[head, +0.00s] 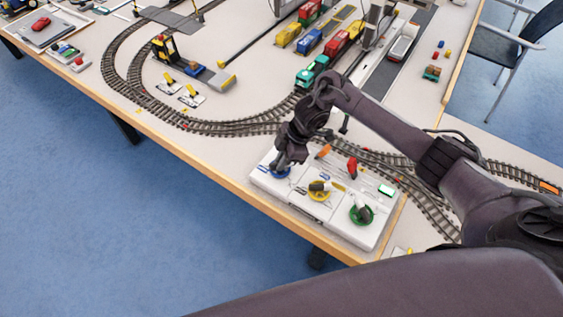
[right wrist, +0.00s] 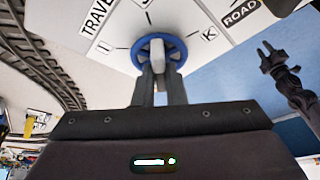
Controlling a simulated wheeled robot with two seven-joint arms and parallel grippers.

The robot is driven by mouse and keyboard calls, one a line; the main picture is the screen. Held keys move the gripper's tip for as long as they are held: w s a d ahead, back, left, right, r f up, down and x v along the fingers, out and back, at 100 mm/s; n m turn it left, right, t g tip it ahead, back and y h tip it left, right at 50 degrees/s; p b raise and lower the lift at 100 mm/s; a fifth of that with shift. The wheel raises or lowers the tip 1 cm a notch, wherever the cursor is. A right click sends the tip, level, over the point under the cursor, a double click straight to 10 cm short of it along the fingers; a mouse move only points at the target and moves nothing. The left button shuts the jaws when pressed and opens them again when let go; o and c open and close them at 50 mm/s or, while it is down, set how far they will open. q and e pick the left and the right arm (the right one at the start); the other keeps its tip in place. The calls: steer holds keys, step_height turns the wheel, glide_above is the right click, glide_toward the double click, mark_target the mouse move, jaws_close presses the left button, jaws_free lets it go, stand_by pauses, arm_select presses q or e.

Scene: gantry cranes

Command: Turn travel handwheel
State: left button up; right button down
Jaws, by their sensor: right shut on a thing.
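The blue travel handwheel (right wrist: 137,53) lies on the white control panel, beside the printed word TRAVEL. It also shows in the head view (head: 287,174) at the panel's left end, partly covered by my right gripper (head: 279,165). My right gripper also shows in the right wrist view (right wrist: 160,88), its two fingers shut on the wheel, at its pale centre part. Their exact contact is partly hidden. My left gripper (right wrist: 271,52) shows small and dark at the right of the right wrist view, away from the panel; its jaw opening is unclear.
The white control panel (head: 289,195) also bears a yellow handwheel (head: 319,195), a green handwheel (head: 361,216), a red lever (head: 352,167) and an orange part (head: 323,151). Curved train track (head: 215,128) runs just behind it. The table's wooden edge (head: 235,195) is in front.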

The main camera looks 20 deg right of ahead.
steer(key=shift+w+n+b, duration=0.15)
steer(key=shift+n+b, duration=0.3)
steer(key=shift+n, duration=0.25)
steer(key=shift+g, duration=0.3)
steer(key=c, duration=1.5)
jaws_free()
steer(key=shift+r, duration=0.1)
steer(key=v, duration=0.7)
steer(key=shift+d+r+p, duration=0.25)
steer(key=shift+r+p, duration=0.05)
